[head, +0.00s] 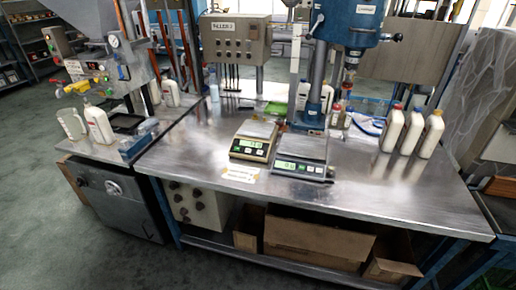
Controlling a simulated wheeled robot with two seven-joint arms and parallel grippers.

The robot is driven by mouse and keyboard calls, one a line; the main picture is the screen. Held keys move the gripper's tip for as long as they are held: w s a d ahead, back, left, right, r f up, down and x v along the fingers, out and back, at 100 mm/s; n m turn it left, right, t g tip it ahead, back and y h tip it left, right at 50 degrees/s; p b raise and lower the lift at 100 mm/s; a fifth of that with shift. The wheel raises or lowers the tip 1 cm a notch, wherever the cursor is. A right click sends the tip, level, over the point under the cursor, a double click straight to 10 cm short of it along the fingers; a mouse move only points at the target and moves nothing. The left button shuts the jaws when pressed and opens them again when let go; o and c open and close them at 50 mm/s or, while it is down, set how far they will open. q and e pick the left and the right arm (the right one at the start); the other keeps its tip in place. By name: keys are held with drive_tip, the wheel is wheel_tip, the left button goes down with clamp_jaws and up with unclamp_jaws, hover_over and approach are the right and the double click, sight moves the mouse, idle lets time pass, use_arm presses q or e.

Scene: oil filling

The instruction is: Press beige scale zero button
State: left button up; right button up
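The beige scale (237,153) stands on the metal workbench in the head view, left of a second, darker grey scale (305,175). Its metal weighing plate faces up and its lit green display is on the front. The buttons beside the display are too small to tell apart, so I cannot make out which is the zero button. No object stands on the beige scale's plate. Neither my left nor my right gripper is in view.
The metal workbench (390,206) is clear at its front right. Three white bottles (411,132) stand at its right. A blue column machine (347,22) rises behind the scales. A pale label (241,174) lies in front of the beige scale. A filling machine (108,65) stands left.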

drive_tip(key=shift+s, duration=0.1)
drive_tip(key=c, duration=0.7)
drive_tip(key=shift+d, duration=0.1)
clamp_jaws()
drive_tip(key=shift+d, duration=0.2)
drive_tip(key=shift+a, duration=0.25)
